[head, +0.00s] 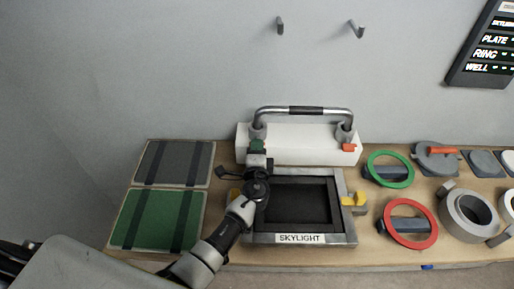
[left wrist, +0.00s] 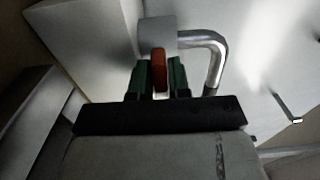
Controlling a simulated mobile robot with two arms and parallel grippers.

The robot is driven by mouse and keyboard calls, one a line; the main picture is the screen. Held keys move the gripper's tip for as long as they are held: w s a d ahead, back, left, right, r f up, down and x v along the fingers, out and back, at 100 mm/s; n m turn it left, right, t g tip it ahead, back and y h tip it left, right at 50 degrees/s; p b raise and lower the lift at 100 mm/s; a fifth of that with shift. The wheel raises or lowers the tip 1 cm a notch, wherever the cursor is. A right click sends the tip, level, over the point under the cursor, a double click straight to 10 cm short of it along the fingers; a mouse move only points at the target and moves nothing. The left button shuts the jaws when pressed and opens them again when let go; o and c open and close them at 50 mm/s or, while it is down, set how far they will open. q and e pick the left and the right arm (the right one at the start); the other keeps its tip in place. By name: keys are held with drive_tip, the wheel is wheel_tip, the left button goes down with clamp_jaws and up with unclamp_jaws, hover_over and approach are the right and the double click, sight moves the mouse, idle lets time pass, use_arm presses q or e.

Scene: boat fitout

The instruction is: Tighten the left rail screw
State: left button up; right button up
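The rail (head: 302,111) is a bent metal bar with a dark grip, standing on a white block (head: 298,157) against the wall. An orange right rail screw (head: 348,147) shows at its right foot. My left gripper (head: 257,147) is at the rail's left foot and covers the left screw in the head view. In the left wrist view, the red-orange left rail screw (left wrist: 160,68) sits between my green fingertips, which press close on both sides of it. My left gripper is shut on this screw. My right gripper is not in view.
A framed skylight (head: 300,239) with yellow latches lies in front of the block, under my left arm. Grey and green panels (head: 130,220) lie left. Green and red rings (head: 384,207) and other round parts lie right. Two hooks (head: 280,26) and a screen (head: 490,45) are on the wall.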

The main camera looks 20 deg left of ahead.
use_arm(q)
clamp_jaws()
